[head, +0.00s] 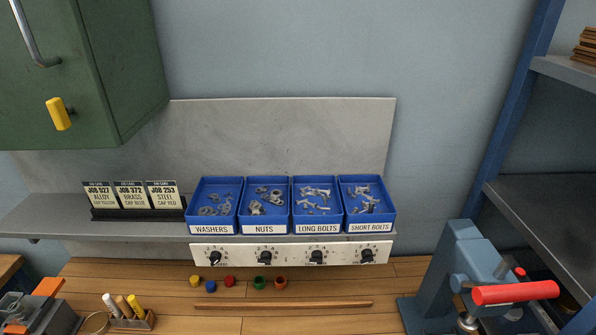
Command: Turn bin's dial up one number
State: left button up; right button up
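Blue bins stand in a row on the grey shelf, labelled WASHERS (212,229), NUTS (264,228), LONG BOLTS (317,228) and SHORT BOLTS (370,227). Each holds metal parts. A white dial panel (291,254) runs below the shelf edge, with one black dial under each bin: the washers dial (215,258), nuts dial (265,257), long bolts dial (317,256) and short bolts dial (367,255). The numbers around the dials are too small to read surely, so their settings cannot be told. Neither of my grippers is in view.
Several coloured caps (230,281) and a wooden strip (283,305) lie on the bench below the dials. Job cards (130,196) stand at left on the shelf. A blue press (460,265) with a red handle (515,292) stands at right. A marker holder (130,320) sits front left.

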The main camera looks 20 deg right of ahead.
aim_at(367, 255)
jog(key=z, duration=0.95)
